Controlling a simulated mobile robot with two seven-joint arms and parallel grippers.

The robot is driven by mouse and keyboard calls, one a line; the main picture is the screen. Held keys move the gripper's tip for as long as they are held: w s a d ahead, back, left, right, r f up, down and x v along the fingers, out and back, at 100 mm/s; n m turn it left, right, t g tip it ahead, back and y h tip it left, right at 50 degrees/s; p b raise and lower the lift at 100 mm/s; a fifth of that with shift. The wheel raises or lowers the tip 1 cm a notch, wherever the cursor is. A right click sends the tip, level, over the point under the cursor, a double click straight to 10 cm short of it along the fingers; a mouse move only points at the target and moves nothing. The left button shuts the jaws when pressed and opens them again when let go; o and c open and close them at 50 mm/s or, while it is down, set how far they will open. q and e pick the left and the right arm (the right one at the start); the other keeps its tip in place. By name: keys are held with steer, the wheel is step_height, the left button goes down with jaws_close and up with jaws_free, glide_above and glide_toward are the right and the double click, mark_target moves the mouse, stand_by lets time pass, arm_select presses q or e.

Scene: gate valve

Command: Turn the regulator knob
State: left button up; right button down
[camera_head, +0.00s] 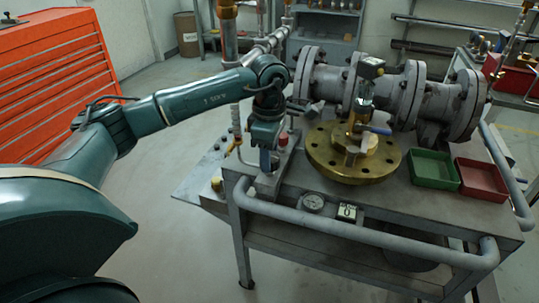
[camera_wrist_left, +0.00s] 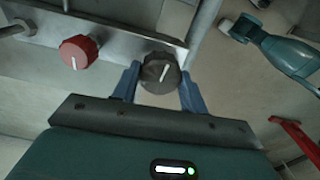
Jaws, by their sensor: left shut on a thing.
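A dark round knob (camera_wrist_left: 160,73) with a white pointer line sits on a grey panel in the left wrist view. The line points up and slightly to the right. My left gripper (camera_wrist_left: 160,88) has a blue finger on each side of the knob and is shut on it. In the head view my left gripper (camera_head: 268,160) points down at the left end of the workbench and hides the dark knob. A red knob (camera_wrist_left: 78,52), also with a white line, sits left of the dark one in the wrist view. My right gripper is not in view.
A brass flange with a valve (camera_head: 325,158) stands on the workbench (camera_head: 290,192), before a grey flanged pipe (camera_head: 325,83). A green tray (camera_head: 433,181) and a red tray (camera_head: 480,192) are at right. A railing (camera_head: 375,238) runs along the front. A red drawer cabinet (camera_head: 60,80) stands left.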

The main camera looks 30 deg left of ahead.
arm_select(q)
steer(key=m, duration=0.4)
steer(key=shift+m+b, duration=0.3)
steer(key=shift+b, duration=0.1)
steer(key=shift+m, duration=1.5)
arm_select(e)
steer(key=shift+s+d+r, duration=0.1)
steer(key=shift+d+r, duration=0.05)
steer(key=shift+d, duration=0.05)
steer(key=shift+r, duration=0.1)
arm_select(q)
steer(key=o, duration=1)
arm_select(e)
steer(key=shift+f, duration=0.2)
